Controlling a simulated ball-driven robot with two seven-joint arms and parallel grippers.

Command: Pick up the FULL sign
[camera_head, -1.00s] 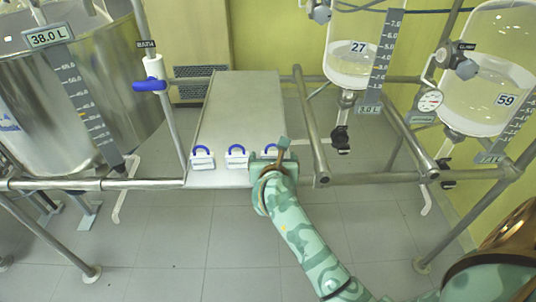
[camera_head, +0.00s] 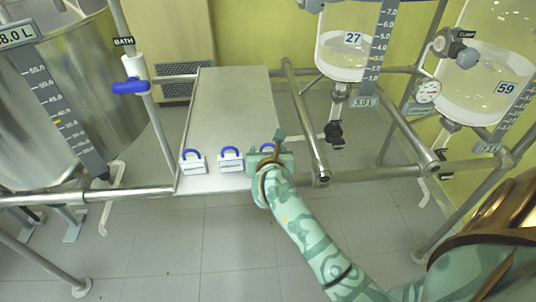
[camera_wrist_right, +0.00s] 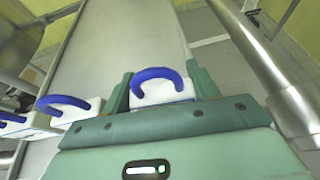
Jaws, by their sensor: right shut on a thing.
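Three white signs with blue loop handles stand in a row along the near edge of a metal shelf (camera_head: 235,105). The left sign (camera_head: 194,168) and the middle sign (camera_head: 231,164) stand free. Their lettering is too small to read, so I cannot tell which is the FULL sign. My right gripper (camera_head: 268,150) is at the right-hand sign and hides most of it in the head view. In the right wrist view the right-hand sign (camera_wrist_right: 160,92) sits between the fingers of my right gripper (camera_wrist_right: 162,90), which is shut on it, with its blue handle above. My left gripper is not in view.
A rail post (camera_head: 306,125) runs close along the shelf's right side. A glass vessel marked 27 (camera_head: 350,50) and one marked 59 (camera_head: 485,85) hang at the right. A steel tank (camera_head: 85,90) and a blue-handled valve (camera_head: 130,87) stand at the left. The shelf behind the signs is clear.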

